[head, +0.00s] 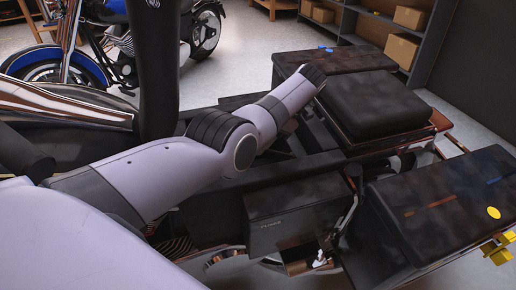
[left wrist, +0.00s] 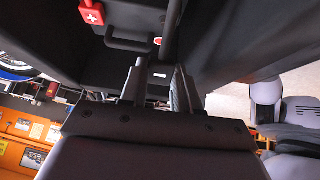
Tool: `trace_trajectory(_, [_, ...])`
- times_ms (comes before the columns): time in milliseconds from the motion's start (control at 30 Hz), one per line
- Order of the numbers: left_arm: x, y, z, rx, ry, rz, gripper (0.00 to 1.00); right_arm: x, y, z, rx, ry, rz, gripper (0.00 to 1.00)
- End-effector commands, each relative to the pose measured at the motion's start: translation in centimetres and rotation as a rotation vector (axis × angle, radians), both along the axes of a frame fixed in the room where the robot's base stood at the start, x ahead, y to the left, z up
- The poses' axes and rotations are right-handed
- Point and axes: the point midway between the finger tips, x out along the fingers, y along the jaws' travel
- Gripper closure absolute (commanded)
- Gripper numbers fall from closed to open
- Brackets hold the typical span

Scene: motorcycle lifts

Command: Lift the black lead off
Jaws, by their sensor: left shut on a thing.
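My left gripper (left wrist: 160,92) shows in the left wrist view, its two fingers a little apart and shut on a dark thing between them. I cannot tell for certain whether this is the black lead. In the head view my left arm reaches from the left to the upper right, and its fingers are hidden behind the wrist. A thin dark curved strip (head: 345,217) runs beside the black box (head: 290,208) in the head view; I cannot tell whether it is the lead. My right gripper is not in view.
A black padded block (head: 375,105) stands near my left wrist, and a long black case (head: 450,205) lies at the right. A yellow bracket (head: 497,248) sticks out at the right edge. A blue motorcycle (head: 75,65) and shelves with cardboard boxes (head: 402,48) stand behind. A red first-aid case (left wrist: 92,12) shows in the left wrist view.

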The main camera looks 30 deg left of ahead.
Motion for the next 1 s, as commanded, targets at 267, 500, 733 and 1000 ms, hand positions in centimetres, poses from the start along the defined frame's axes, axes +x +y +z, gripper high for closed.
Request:
trace_trajectory(267, [-0.03, -0.05, 0.05, 0.006, 0.010, 0.002, 1.00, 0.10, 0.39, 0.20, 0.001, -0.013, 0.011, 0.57])
trace_trajectory(500, [-0.05, -0.05, 0.06, 0.007, 0.011, 0.002, 1.00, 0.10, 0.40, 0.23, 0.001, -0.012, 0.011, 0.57])
trace_trajectory(733, [-0.02, -0.05, 0.06, 0.005, 0.010, 0.001, 0.43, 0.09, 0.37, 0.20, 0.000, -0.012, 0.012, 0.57])
trace_trajectory(1000, [0.01, 0.03, 0.18, 0.005, 0.007, 0.002, 0.43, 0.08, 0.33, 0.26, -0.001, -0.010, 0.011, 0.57])
